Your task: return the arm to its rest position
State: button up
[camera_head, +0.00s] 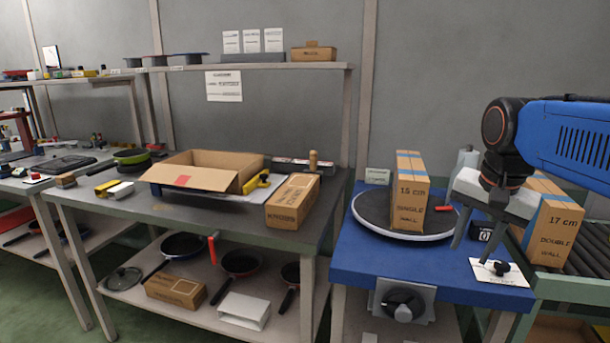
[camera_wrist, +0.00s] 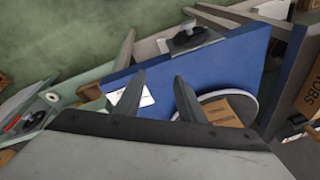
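My gripper (camera_head: 480,245) hangs at the right in the head view, pointing down over the right part of the blue table (camera_head: 375,265). Its two fingers are apart with nothing between them. In the wrist view the open fingers (camera_wrist: 159,82) show above the blue table top (camera_wrist: 225,65), also empty. The blue arm link above it is mine. The brown box marked 15 cm (camera_head: 410,200) stands upright on the round turntable (camera_head: 372,210), left of my gripper. The box marked 17 cm (camera_head: 555,232) stands behind and right of the gripper, partly hidden by it.
A roller conveyor (camera_head: 590,250) runs at the far right. A white card (camera_head: 500,272) lies near the blue table's front right corner. A grey workbench (camera_head: 235,222) at left holds an open carton (camera_head: 205,172) and a closed box (camera_head: 293,205). Several pans lie on its lower shelf.

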jog(key=s+a+f+n+t, duration=0.2)
jog(key=s+a+f+n, duration=0.2)
jog(key=s+f+n, duration=0.5)
jog(key=s+f, duration=0.3)
jog(key=f, duration=0.2)
jog(key=shift+s+f, duration=0.4)
dwell(0.7)
